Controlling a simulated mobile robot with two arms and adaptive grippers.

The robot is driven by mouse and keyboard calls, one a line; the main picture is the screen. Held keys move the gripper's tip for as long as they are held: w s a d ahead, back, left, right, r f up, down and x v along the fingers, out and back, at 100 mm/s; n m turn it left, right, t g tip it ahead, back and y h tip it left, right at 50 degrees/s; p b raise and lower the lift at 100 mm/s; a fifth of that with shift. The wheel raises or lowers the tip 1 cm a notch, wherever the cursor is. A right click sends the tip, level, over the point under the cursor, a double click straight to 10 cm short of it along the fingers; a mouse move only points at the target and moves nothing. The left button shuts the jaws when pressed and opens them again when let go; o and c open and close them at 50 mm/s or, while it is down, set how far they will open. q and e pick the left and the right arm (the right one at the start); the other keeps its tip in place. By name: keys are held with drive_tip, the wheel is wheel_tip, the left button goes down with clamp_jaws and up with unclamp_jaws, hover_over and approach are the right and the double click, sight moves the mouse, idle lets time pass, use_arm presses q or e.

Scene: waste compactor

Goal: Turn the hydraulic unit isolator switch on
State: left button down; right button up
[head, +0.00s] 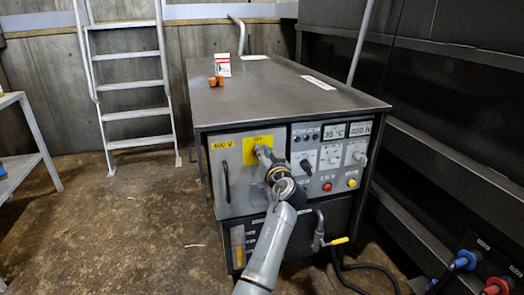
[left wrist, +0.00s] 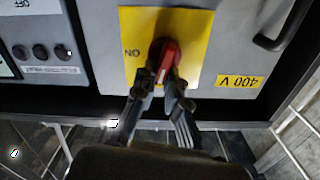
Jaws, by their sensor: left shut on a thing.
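The isolator switch is a red rotary handle (left wrist: 167,60) on a yellow plate (left wrist: 195,30) in the left wrist view, which shows the panel upside down. An "ON" mark sits on the plate to the left of the handle there. My left gripper (left wrist: 170,92) is shut on the red handle, one finger on each side of it. In the head view the yellow plate (head: 249,158) is on the upper left of the cabinet front, and my left gripper (head: 262,152) reaches it and hides the handle. My right gripper is in neither view.
The grey hydraulic cabinet (head: 265,95) carries a small white-red box (head: 222,64) and orange items (head: 216,81) on top. Right of the switch are knobs, displays and a red button (head: 327,187). A black handle (head: 226,182) stands left; a yellow-handled valve (head: 335,241) is below.

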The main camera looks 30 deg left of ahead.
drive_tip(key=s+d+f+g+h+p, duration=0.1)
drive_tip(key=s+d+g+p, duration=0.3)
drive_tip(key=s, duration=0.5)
use_arm(q)
drive_tip(key=shift+w+d+f+m+p, duration=0.2)
drive_tip(key=shift+m+p, duration=0.3)
drive_tip(key=shift+m, duration=2.05)
drive_tip(key=shift+w+d+f+m+p, duration=0.15)
drive_tip(key=shift+f+m+p, duration=0.3)
drive_tip(key=shift+m, duration=2.15)
drive_tip(key=shift+w+d+f+m+p, duration=0.15)
drive_tip(key=shift+m+p, duration=0.45)
drive_tip(key=shift+m, duration=1.95)
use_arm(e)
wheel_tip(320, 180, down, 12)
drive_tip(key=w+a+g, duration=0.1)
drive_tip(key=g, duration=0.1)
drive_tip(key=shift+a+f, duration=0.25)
use_arm(q)
drive_tip(key=c, duration=1.4)
unclamp_jaws()
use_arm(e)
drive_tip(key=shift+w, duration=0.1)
